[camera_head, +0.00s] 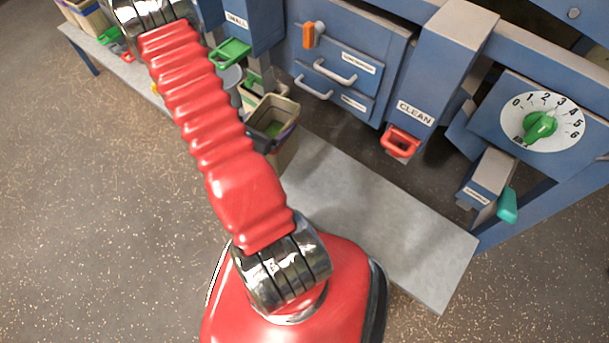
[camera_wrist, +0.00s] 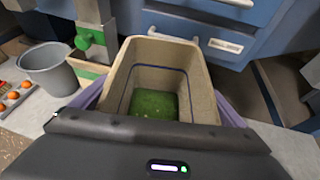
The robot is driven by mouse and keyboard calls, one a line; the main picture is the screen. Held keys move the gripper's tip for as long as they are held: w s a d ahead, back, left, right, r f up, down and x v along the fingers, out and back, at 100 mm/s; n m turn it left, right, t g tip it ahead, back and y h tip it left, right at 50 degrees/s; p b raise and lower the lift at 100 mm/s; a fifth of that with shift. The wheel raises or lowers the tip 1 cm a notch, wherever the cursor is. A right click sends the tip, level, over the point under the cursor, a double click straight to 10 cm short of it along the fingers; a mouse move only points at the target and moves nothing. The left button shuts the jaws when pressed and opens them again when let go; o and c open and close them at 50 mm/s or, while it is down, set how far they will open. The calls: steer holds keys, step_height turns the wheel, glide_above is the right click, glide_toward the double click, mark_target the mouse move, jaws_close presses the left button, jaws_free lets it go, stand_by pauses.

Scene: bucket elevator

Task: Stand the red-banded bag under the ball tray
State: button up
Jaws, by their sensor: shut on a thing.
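My gripper (camera_wrist: 163,100) is shut on an open, beige bag (camera_wrist: 203,85), with a purple-grey finger on each side. The bag is upright, with green contents low inside and a thin blue line round its inner wall. No red band shows; most of its outside is hidden. In the head view the same bag (camera_head: 287,155) is partly behind my red arm, near the bench. A tray with orange balls (camera_wrist: 13,97) is at the left edge of the wrist view; I cannot tell whether it is the ball tray.
The blue machine has drawers (camera_head: 335,75), a red-lipped CLEAN chute (camera_head: 401,143) and a dial (camera_head: 541,125). The grey bench (camera_head: 385,220) is clear to the right.

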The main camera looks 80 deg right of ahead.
steer(key=s+d+f+m+g, duration=0.1)
steer(key=s+d+g, duration=0.1)
steer(key=s, duration=0.8)
steer(key=shift+f+m+y, duration=0.3)
steer(key=shift+f+m, duration=0.1)
steer(key=shift+s+f, duration=0.1)
steer(key=shift+f, duration=2.85)
steer(key=shift+f, duration=2.05)
steer(key=o, duration=1.8)
steer(key=shift+f, duration=0.15)
steer(key=shift+c, duration=0.2)
